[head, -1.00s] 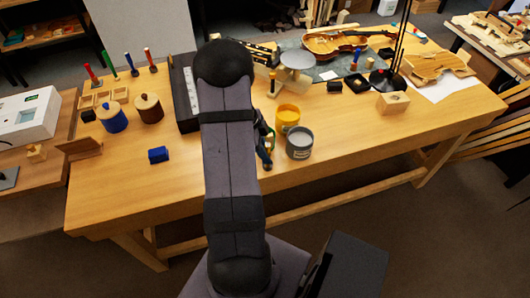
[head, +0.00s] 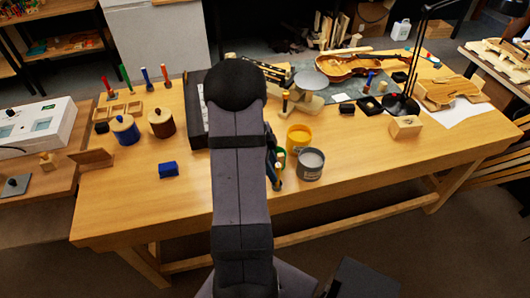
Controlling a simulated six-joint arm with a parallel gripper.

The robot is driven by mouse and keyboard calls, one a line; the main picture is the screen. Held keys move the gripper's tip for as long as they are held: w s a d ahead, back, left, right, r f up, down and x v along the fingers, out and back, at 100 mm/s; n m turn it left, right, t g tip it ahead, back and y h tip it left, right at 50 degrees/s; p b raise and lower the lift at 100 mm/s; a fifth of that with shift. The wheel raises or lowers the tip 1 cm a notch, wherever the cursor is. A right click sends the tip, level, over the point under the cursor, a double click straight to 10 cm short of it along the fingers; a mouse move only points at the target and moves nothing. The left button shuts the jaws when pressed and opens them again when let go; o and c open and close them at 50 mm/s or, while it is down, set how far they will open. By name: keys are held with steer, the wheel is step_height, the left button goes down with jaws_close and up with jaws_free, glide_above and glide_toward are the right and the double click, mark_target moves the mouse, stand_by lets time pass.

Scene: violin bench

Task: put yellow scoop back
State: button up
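No yellow scoop can be made out for certain. A yellow cup-shaped container (head: 298,138) stands on the bench just right of my arm. A grey container (head: 310,165) with a pale label stands in front of it, close by. My gripper (head: 277,172) is low over the bench at the left of these two, mostly hidden behind my dark arm link. Only dark and green-blue parts show there, so its fingers and anything between them cannot be read.
A blue block (head: 168,170) lies on the open bench left of my arm. A blue lidded jar (head: 124,130) and a brown lidded jar (head: 162,123) stand behind it. A violin body (head: 350,66), lamp (head: 402,103) and wooden block (head: 405,126) occupy the right side. The front left is clear.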

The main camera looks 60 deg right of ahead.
steer(key=b+v, duration=0.2)
steer(key=v, duration=0.7)
steer(key=shift+r, duration=0.25)
steer(key=w+a+f+n+t, duration=0.1)
steer(key=w+a+n, duration=0.3)
steer(key=a+n, duration=0.5)
steer(key=w+a+n+t, duration=0.1)
steer(key=w+a+n, duration=0.4)
steer(key=a, duration=0.5)
steer(key=s+a+f+n, duration=0.1)
steer(key=s+a+n, duration=0.1)
steer(key=a+n, duration=0.6)
steer(key=s+a+f+n+t+y, duration=0.1)
steer(key=s+a+f+n, duration=0.1)
steer(key=a+n, duration=0.7)
steer(key=shift+s+a, duration=0.5)
steer(key=shift+s, duration=0.25)
steer(key=shift+f, duration=0.1)
